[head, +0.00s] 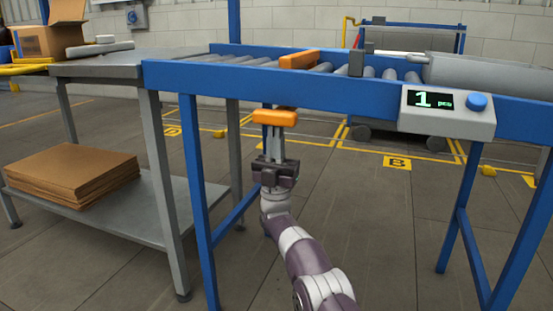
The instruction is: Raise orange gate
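The orange gate (299,58) is a bar lying across the grey rollers of the conveyor, behind the front blue rail. A second orange piece (274,117), block-shaped, shows just below that rail; its link to the gate is hidden. My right gripper (274,132) reaches in from the bottom, with its narrow grey fingers pointing up at the lower side of this block. The fingertips meet or overlap the block in the picture; whether they are closed on it I cannot tell. My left gripper is not in view.
A counter box (448,112) with a blue button reads "1 pcs" on the front rail (340,91). A grey cylinder (490,75) lies at the right. A steel table (100,66) adjoins the left, with flat cardboard (72,174) on its lower shelf. Blue legs flank my arm.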

